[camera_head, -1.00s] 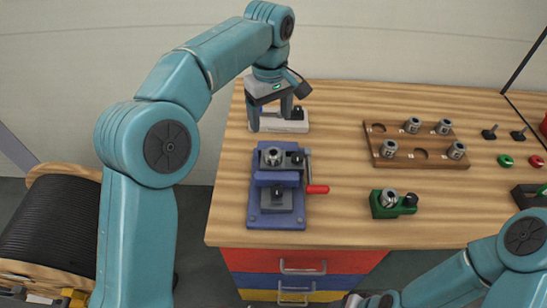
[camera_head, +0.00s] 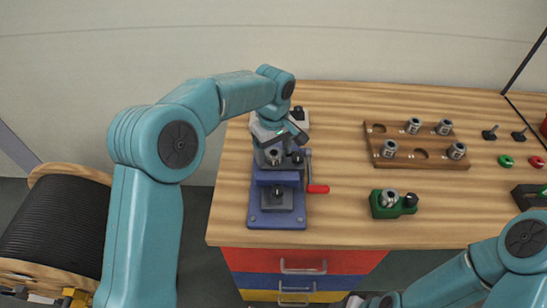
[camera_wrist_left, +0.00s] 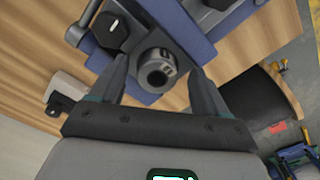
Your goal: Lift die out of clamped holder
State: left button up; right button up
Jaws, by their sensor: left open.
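The die (camera_head: 274,155) is a grey metal cylinder with a central hole. It sits upright in the blue clamped holder (camera_head: 256,208), near its back end beside a black knob. The holder has a red-handled lever (camera_head: 317,189) on its right side. My left gripper (camera_head: 272,149) is above the back of the holder and partly hides it. In the left wrist view the die (camera_wrist_left: 155,72) shows between the two spread fingers (camera_wrist_left: 158,85), with gaps on both sides. The left gripper is open and empty. My right arm shows at the lower right; its gripper is not clearly visible.
A brown wooden rack (camera_head: 404,158) holds several similar dies. A green holder (camera_head: 377,208) with a die stands at the front. A white block (camera_head: 303,126) lies behind the blue holder. Black, green and red small parts lie at the right. Bare tabletop (camera_head: 345,215) surrounds the blue holder.

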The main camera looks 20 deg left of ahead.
pick_arm(q)
jog(key=shift+w+f, duration=0.15)
jog(key=shift+w, duration=0.1)
jog(key=c, duration=1.2)
jog(key=shift+s, duration=0.15)
grip_shut()
